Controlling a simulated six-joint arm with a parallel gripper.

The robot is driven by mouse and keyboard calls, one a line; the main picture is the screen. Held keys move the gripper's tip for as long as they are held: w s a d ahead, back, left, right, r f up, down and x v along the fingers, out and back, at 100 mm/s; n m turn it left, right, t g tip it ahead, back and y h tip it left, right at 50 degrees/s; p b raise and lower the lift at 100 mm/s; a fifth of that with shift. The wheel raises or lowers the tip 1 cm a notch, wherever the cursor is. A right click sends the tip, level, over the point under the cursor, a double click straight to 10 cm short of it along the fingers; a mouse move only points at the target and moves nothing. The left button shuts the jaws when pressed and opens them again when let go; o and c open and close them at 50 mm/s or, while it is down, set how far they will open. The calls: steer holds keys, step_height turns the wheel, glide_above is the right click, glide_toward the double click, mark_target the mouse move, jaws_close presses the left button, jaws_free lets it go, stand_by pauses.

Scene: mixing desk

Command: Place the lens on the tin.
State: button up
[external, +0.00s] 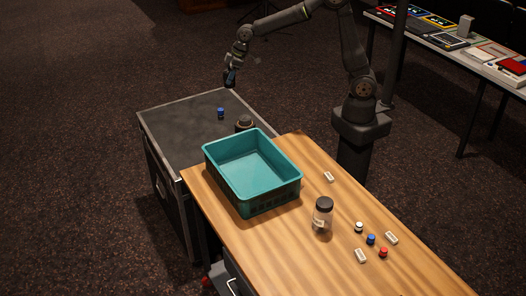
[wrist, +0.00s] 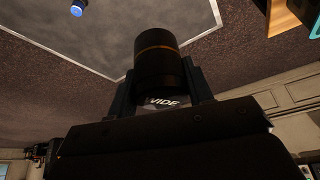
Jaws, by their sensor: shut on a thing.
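The lens (wrist: 158,62) is a black cylinder with a thin orange ring, seen close up in the wrist view. My gripper (external: 230,80) is shut on it, with a finger on each side. A grey patch lettered "VIDE" shows between the fingers. In the external view the held lens is small and dark, above the far part of the black case. A short, dark round object with a tan band on top (external: 244,122), likely the tin, stands on the case beside the teal crate. My gripper is above it and to its left, apart from it.
A blue-capped piece (external: 220,112) stands on the black case (external: 180,115). A jar (external: 322,215), several small caps and white blocks lie farther right. The case's left part is clear.

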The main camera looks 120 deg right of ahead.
steer(key=s+d+f+m+g+h, duration=0.15)
steer(key=s+d, duration=0.35)
steer(key=s, duration=0.5)
steer(key=s+d+m+t, duration=0.1)
steer(key=s+d+m, duration=0.25)
steer(key=s, duration=0.75)
glide_above(245, 118)
steer(key=shift+g, duration=0.35)
step_height(245, 118, down, 18)
steer(key=shift+d+r, duration=0.15)
steer(key=shift+r, duration=0.05)
steer(key=shift+f, duration=2.05)
steer(key=shift+f, duration=0.1)
steer(key=o, duration=1.2)
